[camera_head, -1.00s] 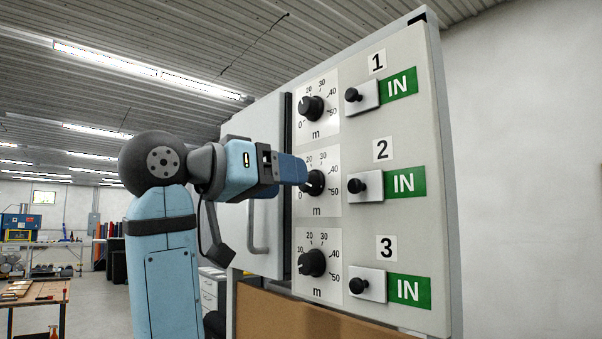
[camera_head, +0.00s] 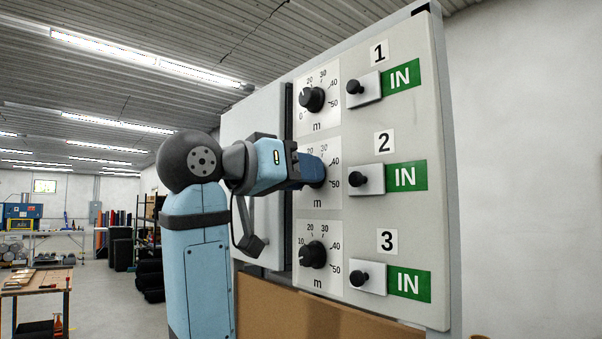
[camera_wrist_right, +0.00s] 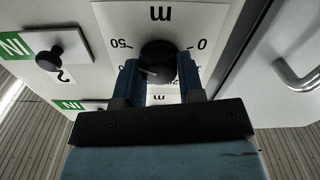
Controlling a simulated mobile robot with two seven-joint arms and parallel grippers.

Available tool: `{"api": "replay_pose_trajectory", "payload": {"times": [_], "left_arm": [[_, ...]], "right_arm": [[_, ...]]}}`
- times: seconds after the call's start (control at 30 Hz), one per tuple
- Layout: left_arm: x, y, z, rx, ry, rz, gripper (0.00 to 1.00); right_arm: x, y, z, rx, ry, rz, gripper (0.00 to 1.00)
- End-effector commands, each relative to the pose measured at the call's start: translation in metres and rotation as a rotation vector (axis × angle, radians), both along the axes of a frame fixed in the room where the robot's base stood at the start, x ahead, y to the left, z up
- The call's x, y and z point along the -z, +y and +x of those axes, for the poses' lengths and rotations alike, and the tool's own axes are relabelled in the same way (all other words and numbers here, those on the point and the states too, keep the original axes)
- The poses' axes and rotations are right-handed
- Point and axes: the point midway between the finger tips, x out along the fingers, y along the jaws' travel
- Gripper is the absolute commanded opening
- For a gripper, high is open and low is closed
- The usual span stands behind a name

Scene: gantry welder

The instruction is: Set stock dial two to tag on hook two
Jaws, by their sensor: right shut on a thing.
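Stock dial two (camera_head: 317,172) is a black knob on a white scale plate in the middle row of the panel, partly hidden behind my right gripper (camera_head: 312,170). In the right wrist view the dial (camera_wrist_right: 157,58) sits between the two blue fingers of my right gripper (camera_wrist_right: 158,78), which are shut on it. The scale is upside down there, with 0 and 50 readable. The dial's exact setting is hard to read. Hook two (camera_head: 357,179) is a black peg on a white block beside a green IN sign. No tag with a number shows on it. My left gripper is not in view.
Dial one (camera_head: 312,99) is above and dial three (camera_head: 313,254) below, each with its own peg and IN sign. A cabinet door with a handle (camera_wrist_right: 300,75) is beside the dials. A brown board (camera_head: 300,315) is under the panel.

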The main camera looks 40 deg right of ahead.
Motion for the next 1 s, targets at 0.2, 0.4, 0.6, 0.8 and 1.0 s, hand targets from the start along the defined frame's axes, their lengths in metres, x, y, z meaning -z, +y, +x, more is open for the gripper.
{"api": "replay_pose_trajectory", "payload": {"times": [0.2, 0.4, 0.6, 0.8, 1.0], "left_arm": [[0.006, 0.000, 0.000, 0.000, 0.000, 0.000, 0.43], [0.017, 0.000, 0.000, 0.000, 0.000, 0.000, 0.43], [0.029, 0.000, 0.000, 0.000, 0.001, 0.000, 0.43], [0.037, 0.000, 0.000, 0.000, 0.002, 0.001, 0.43], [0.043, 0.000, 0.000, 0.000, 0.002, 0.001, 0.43]], "right_arm": [[0.001, 0.000, 0.000, -0.003, 0.043, 0.005, 0.12], [0.003, 0.000, 0.000, -0.003, 0.156, 0.018, 0.12], [0.003, 0.000, 0.000, -0.003, 0.322, 0.037, 0.12], [0.002, 0.001, 0.000, -0.002, 0.490, 0.054, 0.12], [0.001, 0.000, 0.000, -0.002, 0.628, 0.069, 0.12]]}}
